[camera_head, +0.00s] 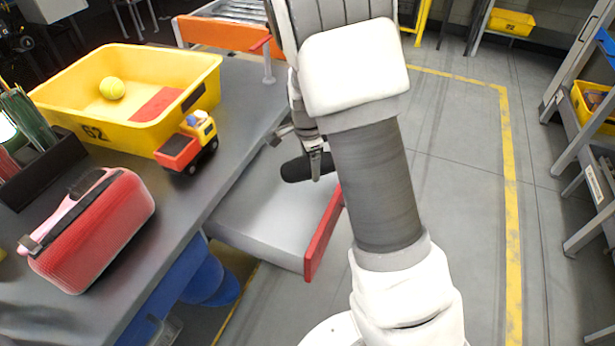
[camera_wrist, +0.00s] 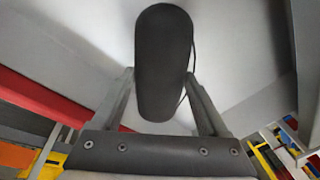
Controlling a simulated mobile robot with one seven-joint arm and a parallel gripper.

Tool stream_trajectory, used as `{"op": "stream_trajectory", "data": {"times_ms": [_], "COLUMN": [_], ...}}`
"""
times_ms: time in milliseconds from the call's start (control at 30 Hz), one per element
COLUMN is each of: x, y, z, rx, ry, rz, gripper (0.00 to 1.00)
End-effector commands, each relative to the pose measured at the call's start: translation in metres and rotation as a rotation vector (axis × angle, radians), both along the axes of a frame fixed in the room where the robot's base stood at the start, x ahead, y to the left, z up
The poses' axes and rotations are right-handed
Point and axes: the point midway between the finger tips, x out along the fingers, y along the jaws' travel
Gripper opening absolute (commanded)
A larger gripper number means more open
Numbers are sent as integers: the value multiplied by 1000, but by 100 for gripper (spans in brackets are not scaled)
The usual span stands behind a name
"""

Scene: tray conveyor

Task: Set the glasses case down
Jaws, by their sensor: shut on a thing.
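The glasses case (camera_head: 296,170) is a dark, rounded, elongated case. It also shows in the wrist view (camera_wrist: 163,60), lying lengthwise between the two fingers. My gripper (camera_head: 316,163) is shut on it; in the wrist view the fingers (camera_wrist: 161,85) flank its lower part. Part of the case is hidden behind the finger in the head view.
The dark table (camera_head: 235,110) at left holds a yellow bin (camera_head: 125,135) with a ball, a toy truck (camera_head: 188,145), a red case (camera_head: 95,235) and a dark holder (camera_head: 40,165). The floor at right is clear up to the racks.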

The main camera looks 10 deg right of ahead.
Motion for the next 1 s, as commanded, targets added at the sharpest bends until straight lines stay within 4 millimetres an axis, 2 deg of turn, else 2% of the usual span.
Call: {"op": "stream_trajectory", "data": {"times_ms": [167, 333, 733, 767, 867, 1000], "x": [0, -1, 0, 0, 0, 0], "y": [0, -1, 0, 0, 0, 0], "z": [-16, -40, -46, -45, -44, -44], "rx": [0, 0, 0, 0, 0, 0], "ry": [1, 2, -1, -1, -1, -1], "rz": [1, 0, 1, 1, 1, 1], "gripper": [18, 18, 18, 82, 100, 100]}}
